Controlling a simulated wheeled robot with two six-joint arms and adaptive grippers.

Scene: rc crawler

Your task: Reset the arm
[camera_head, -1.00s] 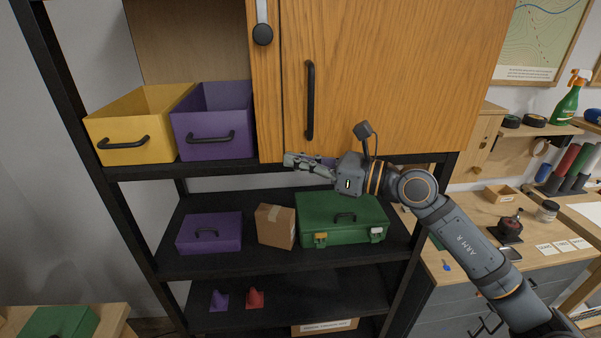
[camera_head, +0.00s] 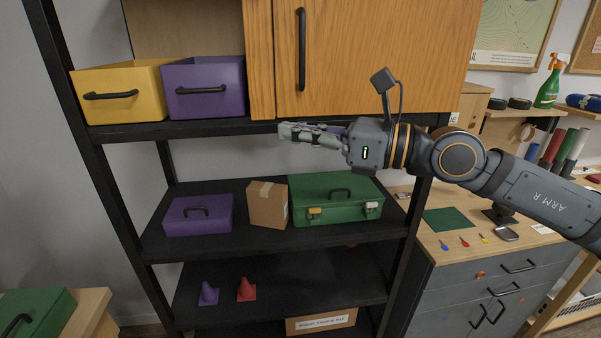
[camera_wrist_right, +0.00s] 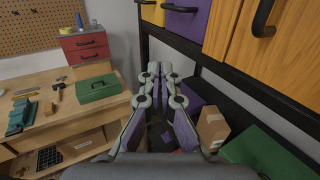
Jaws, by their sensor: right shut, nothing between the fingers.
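My right gripper (camera_head: 286,131) reaches in from the right in the head view. It points left, just below the upper shelf and the wooden cabinet doors (camera_head: 370,60). Its fingers are together and empty, apart from the boxes below. In the right wrist view the gripper (camera_wrist_right: 158,72) also shows with its fingers together. My left gripper is not in view.
The upper shelf (camera_head: 185,129) holds a yellow bin (camera_head: 120,90) and a purple bin (camera_head: 205,88). Below stand a purple case (camera_head: 198,216), a cardboard box (camera_head: 267,205) and a green toolbox (camera_head: 335,200). Cones stand lower. A workbench (camera_head: 460,235) is at right.

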